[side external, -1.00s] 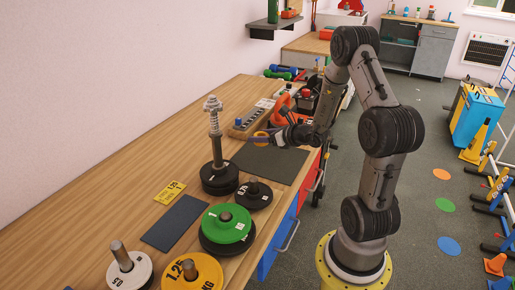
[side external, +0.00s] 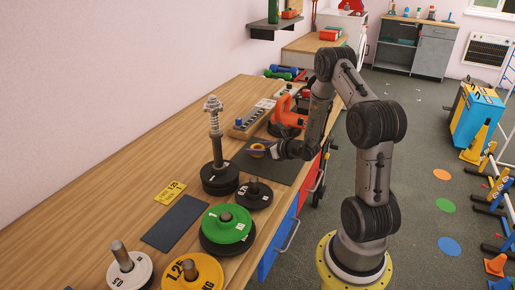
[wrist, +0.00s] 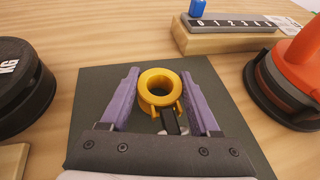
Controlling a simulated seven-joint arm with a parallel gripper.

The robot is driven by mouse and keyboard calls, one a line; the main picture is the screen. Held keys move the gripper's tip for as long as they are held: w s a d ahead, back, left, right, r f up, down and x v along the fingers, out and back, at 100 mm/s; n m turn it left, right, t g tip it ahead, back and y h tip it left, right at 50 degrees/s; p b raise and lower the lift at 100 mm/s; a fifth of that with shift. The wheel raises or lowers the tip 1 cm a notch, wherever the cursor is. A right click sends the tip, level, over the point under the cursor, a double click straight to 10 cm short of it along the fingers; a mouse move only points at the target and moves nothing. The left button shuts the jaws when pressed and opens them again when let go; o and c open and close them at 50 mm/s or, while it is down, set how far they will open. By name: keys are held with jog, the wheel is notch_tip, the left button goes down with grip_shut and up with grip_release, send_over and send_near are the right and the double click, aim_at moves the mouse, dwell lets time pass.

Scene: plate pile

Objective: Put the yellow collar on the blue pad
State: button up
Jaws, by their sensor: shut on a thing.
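The yellow collar (wrist: 158,102) is a ring with two short tabs. It sits between the purple fingers of my gripper (wrist: 160,75), which is shut on it. In the side view the collar (side external: 257,151) shows small at the tip of my gripper (side external: 264,150), over the dark grey-green mat (side external: 285,172). I cannot tell how high it is above that mat. The blue pad (side external: 174,222), a dark blue-grey rectangle, lies bare on the bench, nearer the camera and left of my gripper. The wrist view does not show it.
A tall threaded post (side external: 215,140) on black plates stands between my gripper and the pad. Black (side external: 254,195), green (side external: 227,223), yellow (side external: 193,275) and white (side external: 130,272) plates stand around the pad. A yellow card (side external: 170,192) lies behind it. An orange-handled thing (side external: 287,112) is behind my gripper.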

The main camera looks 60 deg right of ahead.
jog(key=o, duration=1.4)
jog(key=shift+f, duration=0.1)
jog(key=shift+o, duration=0.2)
jog(key=shift+r, duration=0.25)
jog(key=v, duration=0.6)
jog(key=shift+s, duration=0.15)
jog(key=shift+o, duration=0.4)
jog(key=shift+s+a+r, duration=0.2)
jog(key=shift+s, duration=0.35)
